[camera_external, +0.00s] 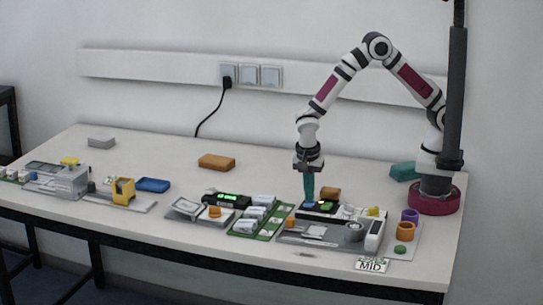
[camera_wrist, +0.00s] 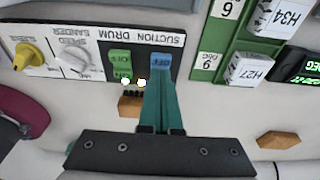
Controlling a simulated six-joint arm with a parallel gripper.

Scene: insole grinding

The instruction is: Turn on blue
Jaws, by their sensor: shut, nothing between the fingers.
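In the external view the blue switch (camera_external: 309,204) is a small patch below my fingers. My gripper (camera_wrist: 159,85) has teal fingers pressed together with nothing between them. The fingertips overlap the near end of the blue switch and hide part of it; I cannot tell whether they touch it. In the external view my gripper (camera_external: 309,198) points straight down over the panel.
A yellow knob (camera_wrist: 30,55) and a white knob (camera_wrist: 72,58) sit left of the switches in the wrist view. An orange block (camera_wrist: 130,105) lies close to the panel. The table behind is mostly clear.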

